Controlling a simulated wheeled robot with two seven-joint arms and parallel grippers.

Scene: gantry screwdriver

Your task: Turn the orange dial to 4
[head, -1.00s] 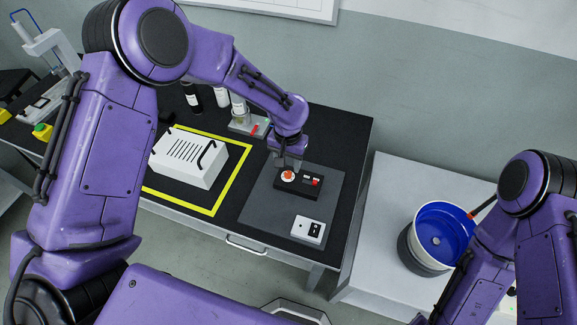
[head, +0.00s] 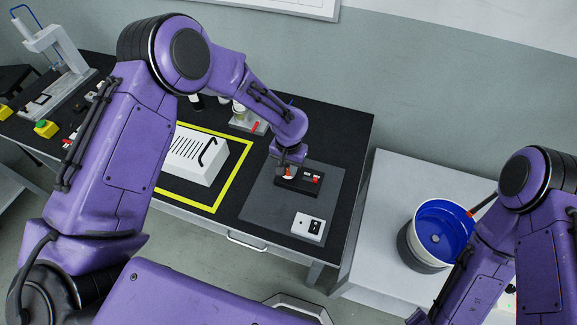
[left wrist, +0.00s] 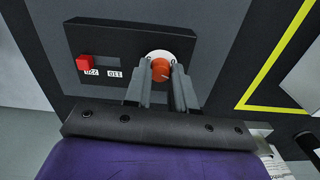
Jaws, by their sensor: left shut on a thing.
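The orange dial (left wrist: 161,70) sits on a white disc on a black control box (left wrist: 108,42). In the left wrist view my left gripper (left wrist: 161,80) has its two fingers on either side of the dial, shut on it. A pale pointer mark shows on the dial; its scale numbers cannot be read. In the head view the box (head: 300,181) lies on the grey mat, and my left gripper (head: 287,168) comes down over the dial and mostly hides it. My right arm is at the right edge of the head view; its gripper does not show.
A red switch (left wrist: 84,62) with labels is on the same box. A small white switch box (head: 308,227) lies nearer on the grey mat (head: 264,208). A white vented case (head: 192,158) stands inside a yellow outline. A blue-lined bucket (head: 441,235) stands on the right table.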

